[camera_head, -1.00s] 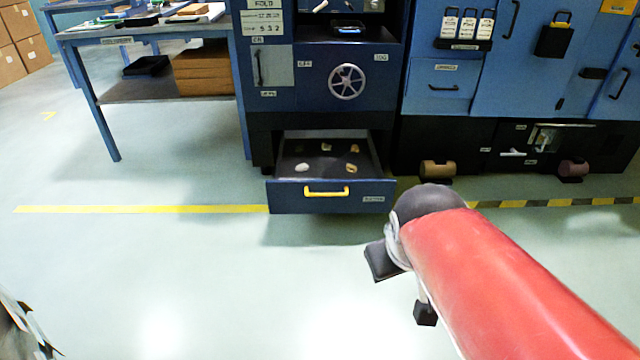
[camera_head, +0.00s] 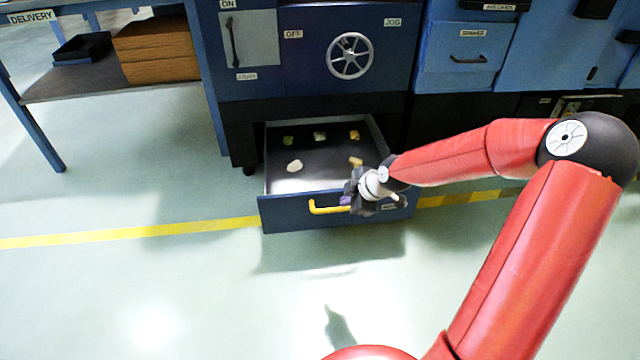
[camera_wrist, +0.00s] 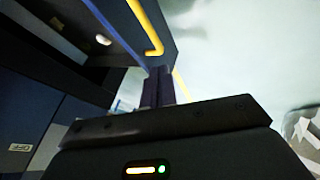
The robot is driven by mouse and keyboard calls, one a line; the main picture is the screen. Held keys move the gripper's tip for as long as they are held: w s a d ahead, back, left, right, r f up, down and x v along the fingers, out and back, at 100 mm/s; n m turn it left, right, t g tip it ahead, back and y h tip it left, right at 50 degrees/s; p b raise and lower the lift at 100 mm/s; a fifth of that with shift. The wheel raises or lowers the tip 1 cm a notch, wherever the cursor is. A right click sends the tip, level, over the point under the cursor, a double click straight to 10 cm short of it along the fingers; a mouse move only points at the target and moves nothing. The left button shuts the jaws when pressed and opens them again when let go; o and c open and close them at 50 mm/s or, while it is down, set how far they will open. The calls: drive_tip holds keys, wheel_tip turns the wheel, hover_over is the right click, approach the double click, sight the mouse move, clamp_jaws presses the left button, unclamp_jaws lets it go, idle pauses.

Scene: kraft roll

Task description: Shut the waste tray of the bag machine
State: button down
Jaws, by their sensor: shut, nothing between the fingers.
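The waste tray (camera_head: 282,215) is a dark blue drawer pulled out low at the front of the bag machine, with a yellow handle (camera_head: 322,208) on its front panel. Several small scraps lie inside. My gripper (camera_head: 350,198) is at the right part of the tray's front, overlapping the right end of the handle in the head view. In the wrist view the closed fingers (camera_wrist: 158,88) point at the tray front near one end of the yellow handle (camera_wrist: 147,25). They hold nothing. Whether they touch the panel I cannot tell.
The machine's handwheel (camera_head: 349,56) and a grey door (camera_head: 249,40) are above the tray. A delivery table (camera_head: 75,85) with brown stacks stands at the left. A yellow floor line (camera_head: 130,232) runs beside the tray. The floor in front is clear.

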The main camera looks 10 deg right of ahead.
sight(322, 210)
drive_tip(key=b+x, duration=0.1)
drive_tip(key=x, duration=0.4)
drive_tip(key=b+x, duration=0.2)
drive_tip(key=x, duration=0.4)
drive_tip(key=shift+w+r+b, duration=0.15)
drive_tip(key=shift+w+b, duration=0.15)
drive_tip(key=shift+w, duration=0.05)
drive_tip(key=w, duration=0.2)
drive_tip(key=shift+w+r, duration=0.2)
drive_tip(key=shift+w, duration=0.75)
drive_tip(key=shift+w, duration=0.15)
